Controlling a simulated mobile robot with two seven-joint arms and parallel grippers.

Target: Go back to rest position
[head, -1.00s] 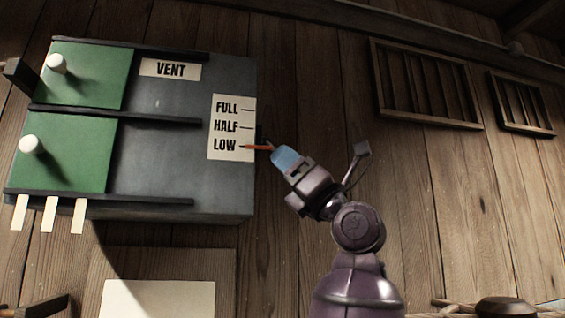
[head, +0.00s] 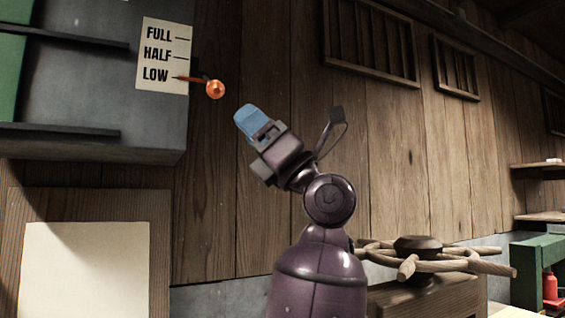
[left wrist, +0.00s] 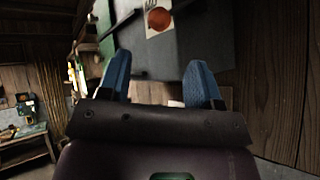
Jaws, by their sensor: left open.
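My left gripper (head: 246,118) is raised in front of the plank wall in the head view, with blue fingertips. It stands apart from the orange lever knob (head: 215,89), below and to the right of it. The lever's pointer is at LOW on the white label (head: 162,55) marked FULL, HALF and LOW. In the left wrist view the blue fingers (left wrist: 158,80) are spread with nothing between them, and the orange knob (left wrist: 159,19) shows beyond them. My right gripper is in neither view.
The grey vent box (head: 95,75) hangs on the wall at upper left. A blank pale panel (head: 85,270) is below it. A wooden spoked wheel (head: 418,255) stands to the right of my arm. A green bench (head: 535,262) is at far right.

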